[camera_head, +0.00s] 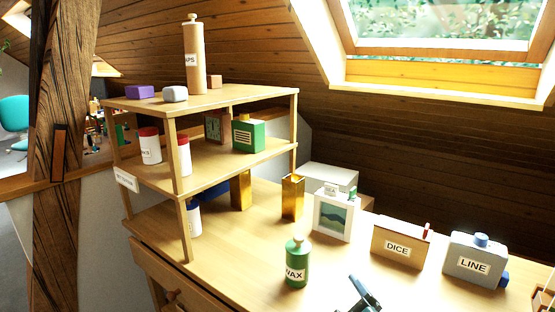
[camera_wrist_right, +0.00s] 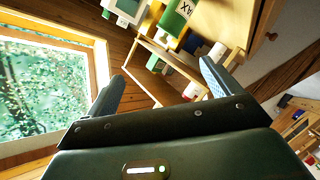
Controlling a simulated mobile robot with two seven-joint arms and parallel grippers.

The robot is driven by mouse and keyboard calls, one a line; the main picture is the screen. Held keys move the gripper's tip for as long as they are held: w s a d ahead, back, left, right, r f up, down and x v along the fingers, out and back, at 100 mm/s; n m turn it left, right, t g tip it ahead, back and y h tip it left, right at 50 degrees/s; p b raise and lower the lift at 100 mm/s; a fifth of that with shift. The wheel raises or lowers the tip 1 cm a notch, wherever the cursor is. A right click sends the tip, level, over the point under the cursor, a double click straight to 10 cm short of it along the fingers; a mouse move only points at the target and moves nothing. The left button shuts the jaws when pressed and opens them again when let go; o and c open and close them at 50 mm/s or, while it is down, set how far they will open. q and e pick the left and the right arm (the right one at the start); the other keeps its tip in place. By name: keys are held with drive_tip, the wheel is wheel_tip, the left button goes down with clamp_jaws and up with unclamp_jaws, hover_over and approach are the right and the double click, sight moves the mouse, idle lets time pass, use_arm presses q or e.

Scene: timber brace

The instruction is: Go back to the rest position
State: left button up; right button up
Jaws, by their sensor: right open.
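My right gripper (camera_head: 364,293) shows at the bottom edge of the head view, dark, just right of the green WAX bottle (camera_head: 296,265) and apart from it in the picture. In the right wrist view, the same gripper (camera_wrist_right: 162,85) has its two fingers wide apart with nothing between them. The picture there is tilted, with the WAX bottle (camera_wrist_right: 176,16) beyond the fingers at the top. My left gripper is not in either view. Most of my right arm is hidden below the head view.
A wooden shelf (camera_head: 225,97) with jars and boxes stands on the left of the desk (camera_head: 245,285). A picture frame (camera_head: 333,214), a DICE box (camera_head: 400,245) and a LINE box (camera_head: 474,262) stand to the right. Bare desk lies between the WAX bottle and DICE box.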

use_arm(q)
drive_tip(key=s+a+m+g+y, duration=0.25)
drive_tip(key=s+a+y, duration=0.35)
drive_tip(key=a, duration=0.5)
use_arm(e)
drive_tip(key=s+d+f+m+g+h, duration=0.1)
drive_tip(key=s+d+f+m+g, duration=0.4)
drive_tip(key=s+f, duration=0.45)
drive_tip(key=s+d+f+m+g+h, duration=0.1)
drive_tip(key=s+d+f+m+g, duration=0.35)
drive_tip(key=s, duration=0.85)
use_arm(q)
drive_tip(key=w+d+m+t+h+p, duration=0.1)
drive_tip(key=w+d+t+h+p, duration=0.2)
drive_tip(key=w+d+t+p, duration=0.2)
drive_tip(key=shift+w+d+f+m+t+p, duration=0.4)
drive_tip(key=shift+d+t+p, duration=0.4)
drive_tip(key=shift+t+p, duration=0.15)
use_arm(e)
drive_tip(key=w+a+f+n+t+y, duration=0.1)
drive_tip(key=w+a+n+t+y, duration=0.1)
drive_tip(key=w+a+t+y, duration=0.1)
drive_tip(key=shift+w+a+f+t+y, duration=0.15)
drive_tip(key=shift+w+a+t+y, duration=0.15)
drive_tip(key=shift+w+a+t, duration=0.8)
drive_tip(key=shift+w+a+n+g, duration=0.15)
drive_tip(key=shift+a+n+g, duration=0.1)
